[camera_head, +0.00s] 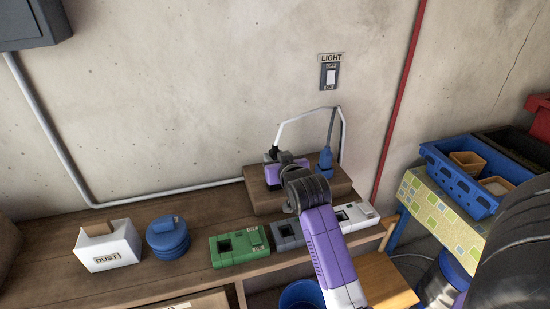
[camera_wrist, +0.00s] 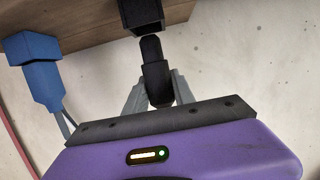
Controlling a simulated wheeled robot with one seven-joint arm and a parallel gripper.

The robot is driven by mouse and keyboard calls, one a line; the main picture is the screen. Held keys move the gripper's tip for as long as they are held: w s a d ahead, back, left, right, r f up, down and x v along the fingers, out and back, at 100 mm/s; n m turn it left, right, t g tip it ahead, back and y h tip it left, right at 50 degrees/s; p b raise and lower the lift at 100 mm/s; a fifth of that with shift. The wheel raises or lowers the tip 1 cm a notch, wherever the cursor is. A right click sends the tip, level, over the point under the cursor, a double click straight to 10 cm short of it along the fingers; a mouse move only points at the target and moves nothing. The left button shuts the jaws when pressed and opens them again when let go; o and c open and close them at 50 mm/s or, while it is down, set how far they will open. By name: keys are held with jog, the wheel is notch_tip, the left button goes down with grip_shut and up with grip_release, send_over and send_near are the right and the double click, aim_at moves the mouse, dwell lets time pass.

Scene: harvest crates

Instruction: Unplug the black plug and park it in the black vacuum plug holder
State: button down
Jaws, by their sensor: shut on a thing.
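The black plug (camera_wrist: 152,52) is between the fingers of my gripper (camera_wrist: 158,82), which is shut on it in the wrist view. Its far end is at or very close to a black socket piece (camera_wrist: 140,14); I cannot tell whether it is still inserted. In the head view my gripper (camera_head: 272,172) is over the wooden block (camera_head: 325,187), partly hidden by my wrist. A row of holders stands in front on the bench: a green one (camera_head: 228,257), a dark grey one (camera_head: 287,236) partly behind my arm, and a white one (camera_head: 360,220). Most labels are unreadable.
A blue plug (camera_head: 325,160) stands beside my gripper on the block, also in the wrist view (camera_wrist: 32,62). Cables arch above. A dust box (camera_head: 108,248) and a blue round container (camera_head: 167,240) stand left. A blue crate (camera_head: 455,185) is right.

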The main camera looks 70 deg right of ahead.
jog(key=shift+f+b, duration=1.2)
jog(key=shift+f, duration=0.75)
jog(key=c, duration=1)
grip_release()
jog(key=shift+r, duration=0.1)
jog(key=shift+o, duration=0.2)
jog(key=b+v, duration=0.1)
jog(key=v, duration=0.6)
jog(key=shift+s+a, duration=0.3)
jog(key=shift+r, duration=0.15)
